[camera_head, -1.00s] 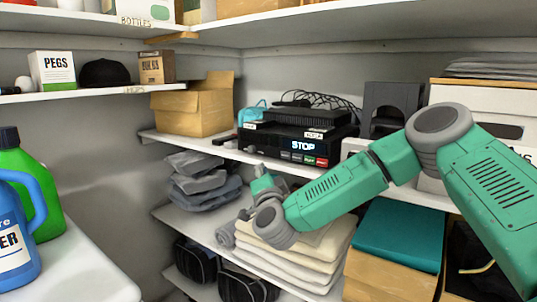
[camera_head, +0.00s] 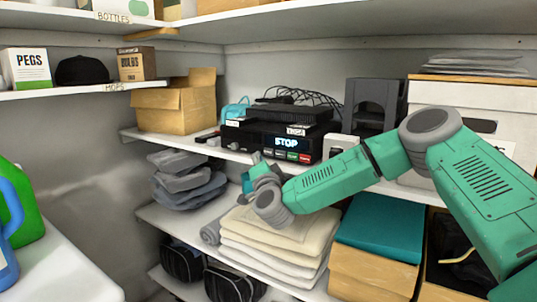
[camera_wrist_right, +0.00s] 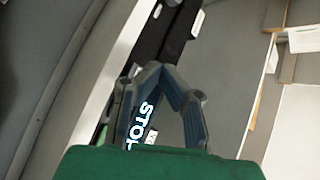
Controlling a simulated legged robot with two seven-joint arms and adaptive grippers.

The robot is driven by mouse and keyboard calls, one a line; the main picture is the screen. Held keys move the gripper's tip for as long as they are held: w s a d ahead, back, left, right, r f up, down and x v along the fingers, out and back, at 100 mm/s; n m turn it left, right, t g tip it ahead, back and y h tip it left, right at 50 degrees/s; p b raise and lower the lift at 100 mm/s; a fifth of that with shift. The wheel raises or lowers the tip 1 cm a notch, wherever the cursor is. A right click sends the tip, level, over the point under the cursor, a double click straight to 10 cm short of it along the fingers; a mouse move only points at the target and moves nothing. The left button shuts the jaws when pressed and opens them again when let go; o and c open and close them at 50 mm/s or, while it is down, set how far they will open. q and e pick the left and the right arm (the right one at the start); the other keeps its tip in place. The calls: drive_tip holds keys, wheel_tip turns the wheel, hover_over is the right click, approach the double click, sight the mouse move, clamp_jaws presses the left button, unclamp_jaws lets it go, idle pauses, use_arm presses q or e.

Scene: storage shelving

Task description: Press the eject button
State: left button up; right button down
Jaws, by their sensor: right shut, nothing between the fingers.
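A black player (camera_head: 257,138) with a lit "STOP" display (camera_head: 286,142) stands on the middle shelf. A row of small buttons (camera_head: 287,155) runs below the display, with a red one (camera_head: 305,158) at the right end. Their labels are too small to read. My right gripper (camera_head: 257,158) is shut and empty, just in front of and below the left part of the player's front. In the right wrist view the closed fingertips (camera_wrist_right: 151,67) show in front of the player, and the display (camera_wrist_right: 142,120) shows between the finger links. Contact cannot be told. My left gripper is out of view.
Folded cream cloths (camera_head: 270,238) lie below my right forearm, beside a teal-topped box (camera_head: 380,228). An open cardboard box (camera_head: 175,105) is left of the player; a grey stand (camera_head: 374,105) and white box (camera_head: 480,118) are right. Cables lie behind the player.

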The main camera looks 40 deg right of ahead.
sight(264, 148)
drive_tip(key=shift+w+d+r, duration=0.1)
drive_tip(key=shift+w+d, duration=0.2)
drive_tip(key=shift+d, duration=0.2)
drive_tip(key=shift+w+d, duration=0.25)
drive_tip(key=shift+d, duration=0.2)
drive_tip(key=shift+d, duration=0.15)
idle(0.7)
drive_tip(key=shift+w+d+r, duration=0.1)
drive_tip(key=shift+d, duration=0.2)
drive_tip(key=shift+w+d+r+b, duration=0.1)
drive_tip(key=shift+d+r+b, duration=0.05)
drive_tip(key=shift+d+b, duration=0.25)
idle(0.8)
